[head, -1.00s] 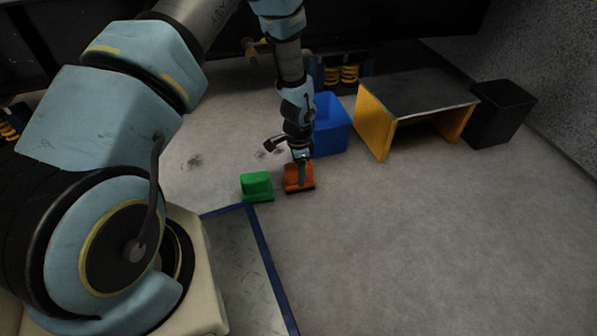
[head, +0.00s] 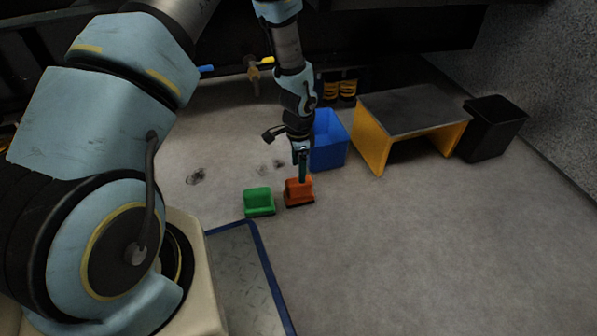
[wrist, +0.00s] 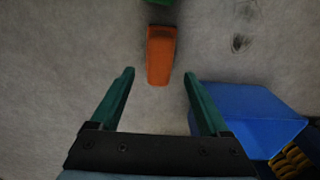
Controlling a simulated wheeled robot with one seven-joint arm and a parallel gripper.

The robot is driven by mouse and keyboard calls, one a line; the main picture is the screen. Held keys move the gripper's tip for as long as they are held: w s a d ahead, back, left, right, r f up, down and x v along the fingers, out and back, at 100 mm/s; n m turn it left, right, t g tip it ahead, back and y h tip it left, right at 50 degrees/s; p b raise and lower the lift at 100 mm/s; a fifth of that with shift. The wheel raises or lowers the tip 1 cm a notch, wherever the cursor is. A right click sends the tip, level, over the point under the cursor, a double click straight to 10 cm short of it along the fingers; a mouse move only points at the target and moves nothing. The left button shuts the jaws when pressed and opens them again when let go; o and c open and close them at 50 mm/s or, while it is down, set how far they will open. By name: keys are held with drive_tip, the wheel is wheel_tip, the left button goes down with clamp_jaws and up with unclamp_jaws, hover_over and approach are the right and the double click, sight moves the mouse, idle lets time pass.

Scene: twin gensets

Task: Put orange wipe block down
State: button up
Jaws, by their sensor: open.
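The orange wipe block (head: 298,192) rests on the grey floor, just right of a green block (head: 259,202). My gripper (head: 302,178) is directly above the orange block in the head view. In the wrist view my gripper (wrist: 159,75) is open, its two green fingers apart. The orange block (wrist: 161,54) shows in that view just beyond the fingertips and between their lines, with nothing held. The green block (wrist: 158,2) is cut off at the top edge of the wrist view.
A blue bin (head: 328,141) stands behind the orange block; it also shows in the wrist view (wrist: 250,112), close to the right finger. A yellow-sided bench (head: 412,112) and a black bin (head: 491,128) stand farther right. Floor at the front right is clear.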

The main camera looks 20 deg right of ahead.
drive_tip(key=shift+r+p, duration=0.45)
drive_tip(key=shift+r, duration=0.95)
drive_tip(key=w+a+r+n, duration=0.4)
drive_tip(key=a+r+n, duration=0.1)
drive_tip(key=a+r, duration=0.5)
drive_tip(key=s+a+r+n, duration=0.4)
drive_tip(key=a+r+n, duration=0.2)
drive_tip(key=a+r, duration=0.2)
drive_tip(key=s+a+r+n+t, duration=0.1)
drive_tip(key=s+a+r+n, duration=0.3)
drive_tip(key=a+r+n, duration=0.3)
drive_tip(key=a+r, duration=0.2)
drive_tip(key=a, duration=0.3)
drive_tip(key=shift+a+r+t, duration=0.15)
drive_tip(key=shift+r+t, duration=0.05)
drive_tip(key=shift+t, duration=0.1)
wheel_tip(320, 180, up, 47)
drive_tip(key=p, duration=4.7)
drive_tip(key=shift+r, duration=0.2)
